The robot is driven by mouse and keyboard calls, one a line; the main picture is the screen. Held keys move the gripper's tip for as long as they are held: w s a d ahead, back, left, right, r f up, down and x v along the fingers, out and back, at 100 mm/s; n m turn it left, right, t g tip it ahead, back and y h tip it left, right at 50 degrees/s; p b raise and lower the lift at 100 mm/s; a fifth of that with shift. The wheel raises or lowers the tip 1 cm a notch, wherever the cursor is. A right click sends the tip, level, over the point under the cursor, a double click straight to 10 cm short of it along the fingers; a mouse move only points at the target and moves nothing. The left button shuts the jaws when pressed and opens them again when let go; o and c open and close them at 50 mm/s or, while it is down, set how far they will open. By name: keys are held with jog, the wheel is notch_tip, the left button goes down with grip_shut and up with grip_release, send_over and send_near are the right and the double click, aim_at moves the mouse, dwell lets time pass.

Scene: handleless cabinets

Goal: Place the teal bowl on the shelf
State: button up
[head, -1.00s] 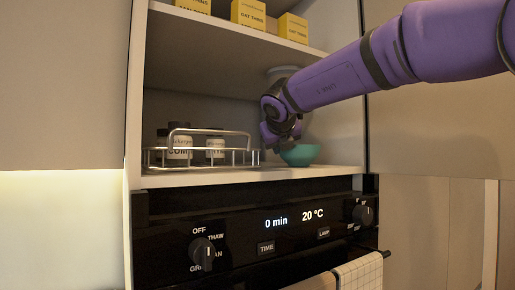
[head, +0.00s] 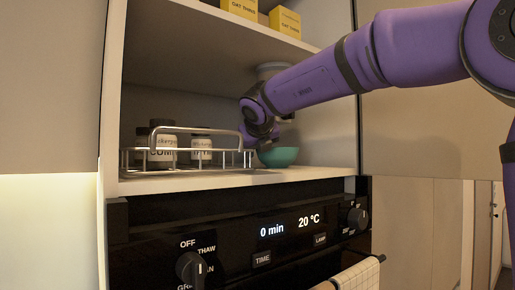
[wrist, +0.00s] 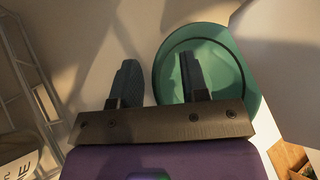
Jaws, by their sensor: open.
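The teal bowl (head: 279,156) stands upright on the lower shelf (head: 225,180) of the open cabinet, right of the wire rack. My gripper (head: 264,140) is inside this compartment, at the left of the bowl, and partly blends with my dark wrist. In the wrist view my gripper (wrist: 160,85) is open, its two fingers apart. The right finger overlaps the inside of the bowl (wrist: 246,75), and the left finger is outside its left rim. Whether the fingers touch the bowl cannot be told.
A wire rack (head: 190,160) with dark jars (head: 202,146) stands left of the bowl. Yellow boxes (head: 286,21) sit on the upper shelf (head: 230,26). Below is an oven panel with knobs (head: 191,268) and a hanging towel (head: 357,276).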

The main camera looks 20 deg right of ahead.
jog(key=s+r+n+t, duration=0.5)
jog(key=s+r+n, duration=0.3)
jog(key=s+r, duration=0.3)
jog(key=s+f+n+g+y, duration=0.2)
jog(key=s+f+n, duration=0.3)
jog(key=f+n, duration=0.2)
jog(key=s+f+n+g+y, duration=0.1)
jog(key=s+f+n+y, duration=0.2)
jog(key=s+f+n, duration=0.2)
jog(key=s+f+n+g+y, duration=0.2)
jog(key=s+f+n, duration=0.3)
jog(key=f+n, duration=0.4)
jog(key=shift+s+a+n+g+y, duration=0.15)
jog(key=shift+a+n+g+y, duration=0.15)
jog(key=shift+n, duration=0.4)
jog(key=s+d+f+n+g+h, duration=0.2)
jog(key=s+d+f+g, duration=0.1)
jog(key=s+f, duration=0.2)
jog(key=s+d+f+n+g+h, duration=0.2)
jog(key=s+d+f, duration=0.2)
jog(key=s+f, duration=0.2)
notch_tip(320, 180, down, 2)
jog(key=shift+s+d+f+n+g, duration=0.1)
jog(key=shift+s+d+n+g, duration=0.05)
jog(key=shift+d+n+g, duration=0.2)
